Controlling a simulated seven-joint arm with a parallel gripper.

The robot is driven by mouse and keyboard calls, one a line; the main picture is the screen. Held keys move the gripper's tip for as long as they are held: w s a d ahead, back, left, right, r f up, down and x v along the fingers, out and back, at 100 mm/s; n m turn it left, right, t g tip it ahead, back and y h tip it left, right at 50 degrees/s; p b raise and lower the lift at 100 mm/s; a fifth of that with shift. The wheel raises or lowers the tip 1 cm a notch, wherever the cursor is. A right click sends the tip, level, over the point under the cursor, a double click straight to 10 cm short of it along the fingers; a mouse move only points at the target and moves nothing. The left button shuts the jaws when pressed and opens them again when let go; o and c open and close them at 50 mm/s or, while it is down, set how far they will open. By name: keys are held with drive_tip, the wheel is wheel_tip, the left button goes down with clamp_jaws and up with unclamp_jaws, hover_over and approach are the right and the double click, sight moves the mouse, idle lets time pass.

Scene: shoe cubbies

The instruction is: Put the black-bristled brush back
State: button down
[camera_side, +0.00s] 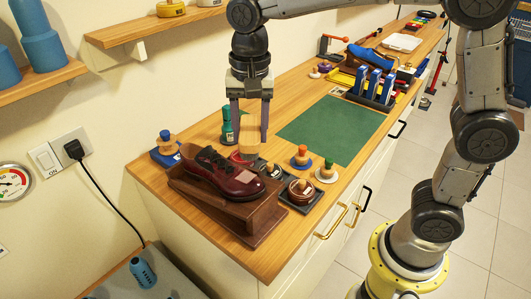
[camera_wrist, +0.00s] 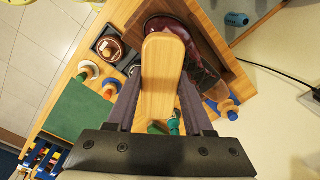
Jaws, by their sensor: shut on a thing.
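My gripper (camera_side: 250,128) hangs above the counter, behind the shoe, with its fingers pointing down. It is shut on a pale wooden brush (camera_side: 249,138). In the wrist view the brush (camera_wrist: 162,75) shows as a long rounded wooden back between the fingers (camera_wrist: 162,105). Its bristles are hidden, so I cannot tell their colour. The brush appears to be above the counter, close to the dark red shoe (camera_side: 232,172); I cannot tell the exact gap.
The shoe rests on a brown wooden stand (camera_side: 250,215). Around it are a round tin (camera_side: 300,190) in a dark tray, small knobbed daubers (camera_side: 301,157) and a green bottle (camera_side: 228,128). A clear green mat (camera_side: 330,130) lies right, before a rack of blue-handled items (camera_side: 372,85).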

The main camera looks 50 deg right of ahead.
drive_tip(key=s+d+f+m, duration=0.2)
drive_tip(key=d+f+m, duration=0.15)
drive_tip(key=d, duration=0.55)
drive_tip(key=s+d+f+m, duration=0.2)
drive_tip(key=d+f+m, duration=0.15)
drive_tip(key=d, duration=0.65)
approach(276, 147)
drive_tip(key=shift+s+a+f+m, duration=0.25)
drive_tip(key=shift+s+f+m, duration=0.15)
drive_tip(key=shift+s+f, duration=0.2)
drive_tip(key=shift+w+d+f, duration=0.1)
drive_tip(key=shift+w+f, duration=0.5)
drive_tip(key=shift+f, duration=0.05)
drive_tip(key=shift+w+f, duration=0.1)
drive_tip(key=shift+f, duration=1.55)
drive_tip(key=shift+f, duration=0.2)
drive_tip(key=shift+c, duration=1.4)
unclamp_jaws()
